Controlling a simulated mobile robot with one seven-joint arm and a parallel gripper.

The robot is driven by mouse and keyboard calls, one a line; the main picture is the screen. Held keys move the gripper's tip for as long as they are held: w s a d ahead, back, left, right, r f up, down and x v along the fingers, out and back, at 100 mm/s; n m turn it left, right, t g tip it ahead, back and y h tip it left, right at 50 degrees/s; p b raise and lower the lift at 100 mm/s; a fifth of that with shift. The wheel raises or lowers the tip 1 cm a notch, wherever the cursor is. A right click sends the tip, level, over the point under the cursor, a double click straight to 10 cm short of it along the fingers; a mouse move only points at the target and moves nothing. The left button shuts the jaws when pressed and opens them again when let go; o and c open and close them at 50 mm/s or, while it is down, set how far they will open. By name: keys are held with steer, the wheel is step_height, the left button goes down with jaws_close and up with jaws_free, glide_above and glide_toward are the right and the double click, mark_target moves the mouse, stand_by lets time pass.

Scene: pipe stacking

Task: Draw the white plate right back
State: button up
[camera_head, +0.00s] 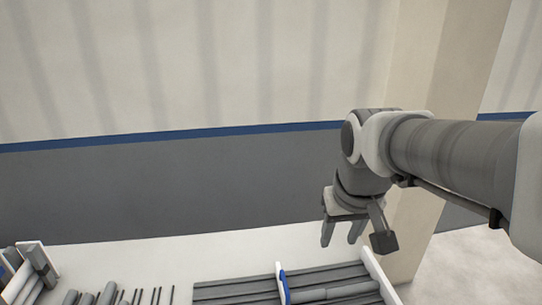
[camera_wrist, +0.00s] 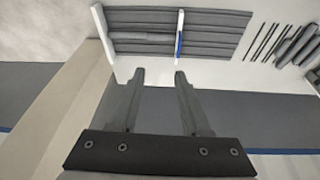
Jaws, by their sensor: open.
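A bundle of grey pipes (camera_head: 235,290) lies on the white table below my gripper. A white plate (camera_head: 376,272) stands upright at the right end of the pipes. A second, narrow white plate (camera_head: 279,276) with a blue part (camera_head: 285,288) stands across their middle. In the wrist view the end plate (camera_wrist: 101,22) is at upper left and the middle plate (camera_wrist: 180,22) is right of it.
Several thin dark rods (camera_head: 145,296) and thicker grey pipes (camera_head: 104,294) lie to the left. Another white upright piece (camera_head: 36,264) with pipes stands at far left. A grey wall with a blue stripe (camera_head: 200,132) is behind the table (camera_head: 160,262). A beige pillar (camera_head: 413,240) rises at right.

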steer(key=w+a+f+g, duration=0.2)
steer(key=w+f, duration=0.4)
steer(key=w, duration=0.4)
steer(key=g+y, duration=0.2)
glide_toward(285, 280)
steer(key=shift+n, duration=0.4)
steer(key=f, duration=0.2)
steer(key=f+b, duration=0.1)
steer(key=f, duration=0.2)
steer(key=a+f, duration=0.1)
steer(key=f, duration=0.2)
steer(key=shift+a, duration=0.15)
jaws_close()
stand_by(0.4)
